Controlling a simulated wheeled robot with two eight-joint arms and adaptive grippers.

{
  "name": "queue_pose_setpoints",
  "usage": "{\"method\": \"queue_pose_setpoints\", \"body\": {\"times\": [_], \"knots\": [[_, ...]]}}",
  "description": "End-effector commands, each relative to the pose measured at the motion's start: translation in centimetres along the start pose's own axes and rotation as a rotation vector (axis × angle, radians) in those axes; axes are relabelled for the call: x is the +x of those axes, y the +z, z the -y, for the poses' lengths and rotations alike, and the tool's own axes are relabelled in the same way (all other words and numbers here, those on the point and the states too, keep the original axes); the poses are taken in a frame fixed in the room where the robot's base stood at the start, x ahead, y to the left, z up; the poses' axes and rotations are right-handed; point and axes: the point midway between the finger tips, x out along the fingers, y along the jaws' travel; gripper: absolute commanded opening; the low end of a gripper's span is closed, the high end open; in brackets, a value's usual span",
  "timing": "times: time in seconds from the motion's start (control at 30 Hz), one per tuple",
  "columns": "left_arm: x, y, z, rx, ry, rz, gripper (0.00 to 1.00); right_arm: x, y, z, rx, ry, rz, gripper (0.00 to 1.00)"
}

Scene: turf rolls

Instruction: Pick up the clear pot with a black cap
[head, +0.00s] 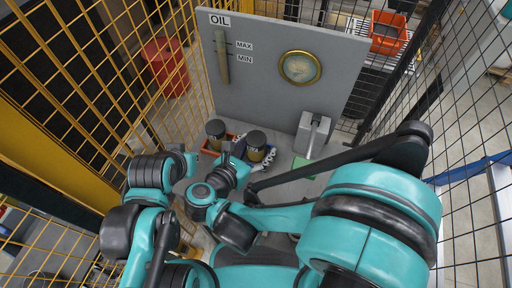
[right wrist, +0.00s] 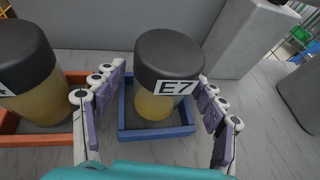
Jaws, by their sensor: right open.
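A clear pot with a black cap and a white E7 label (right wrist: 158,104) stands upright in a blue tray (right wrist: 157,133), with yellowish content. It also shows in the head view (head: 257,143). A second black-capped pot (right wrist: 37,100) stands at the left in an orange-red tray (right wrist: 52,139), and it shows in the head view too (head: 215,133). My right gripper (right wrist: 162,80) is open, its purple-padded fingers on either side of the E7 pot, with gaps visible between the pads and the pot. My left arm shows in the head view, but its gripper cannot be made out.
A grey panel (head: 280,75) marked OIL, with a round gauge (head: 300,67), stands behind the pots. A grey block with a lever (head: 313,135) is right of them. A green patch (head: 304,167) lies nearby. Yellow and black mesh fences enclose the sides.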

Motion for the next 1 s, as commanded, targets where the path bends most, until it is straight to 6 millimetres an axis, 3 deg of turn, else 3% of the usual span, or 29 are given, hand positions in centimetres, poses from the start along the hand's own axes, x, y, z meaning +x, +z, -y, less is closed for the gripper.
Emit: {"method": "queue_pose_setpoints", "body": {"times": [0.13,0.37,0.77,1.0], "knots": [[-0.1,-0.1,0.0,0.0,0.0,0.0,0.0,-0.1,0.1,0.0,0.0,0.001,0.0,0.69],[-0.1,-0.1,0.0,0.0,0.0,0.0,0.0,-0.1,0.0,0.0,0.0,0.001,0.0,0.1],[-0.5,-0.3,0.0,0.0,0.0,0.0,0.0,-0.3,0.6,0.0,0.0,0.001,0.0,0.09],[-2.7,-1.9,0.0,0.0,0.0,0.0,0.0,-1.6,3.6,0.0,0.0,0.001,0.0,0.09]]}}
